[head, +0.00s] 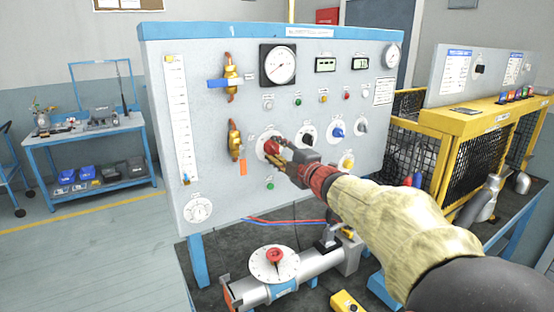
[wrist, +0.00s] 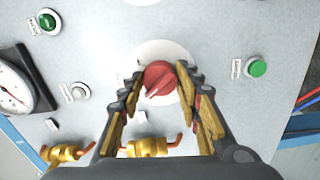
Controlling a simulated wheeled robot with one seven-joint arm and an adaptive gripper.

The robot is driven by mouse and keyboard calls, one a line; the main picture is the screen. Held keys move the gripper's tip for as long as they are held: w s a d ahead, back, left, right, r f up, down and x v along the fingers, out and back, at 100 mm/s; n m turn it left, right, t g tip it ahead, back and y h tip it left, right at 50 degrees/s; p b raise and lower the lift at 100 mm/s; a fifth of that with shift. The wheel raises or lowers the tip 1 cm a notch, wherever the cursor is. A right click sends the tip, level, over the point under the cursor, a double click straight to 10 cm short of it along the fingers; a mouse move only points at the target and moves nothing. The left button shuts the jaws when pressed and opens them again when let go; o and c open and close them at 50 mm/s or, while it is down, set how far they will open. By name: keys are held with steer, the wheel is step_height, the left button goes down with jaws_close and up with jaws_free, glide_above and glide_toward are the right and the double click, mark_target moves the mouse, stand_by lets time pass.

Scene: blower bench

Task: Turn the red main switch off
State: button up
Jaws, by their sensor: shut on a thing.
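The red main switch (wrist: 159,79) is a red rotary knob on a round white plate on the grey panel. In the head view the red knob (head: 271,146) shows at the tip of my arm, partly covered by my gripper. My gripper (wrist: 157,84) has its two fingers on either side of the knob, shut on it. The knob's raised grip runs at a slant in the wrist view. The knob's pointer mark and the plate's labels are too small to read.
The grey panel (head: 220,125) carries brass valves (head: 234,140), a dial gauge (head: 280,65), and black (head: 308,134) and blue (head: 337,131) knobs close to the right of the switch. A pipe with a round dial (head: 274,263) lies below. A yellow fenced bench stands at right.

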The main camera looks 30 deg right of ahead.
steer(key=shift+f+n+b, duration=0.1)
steer(key=shift+n+b, duration=0.3)
steer(key=shift+n, duration=0.1)
steer(key=o, duration=1.2)
steer(key=shift+c, duration=0.2)
steer(key=s, duration=1.2)
steer(key=shift+d, duration=0.15)
steer(key=shift+d, duration=0.1)
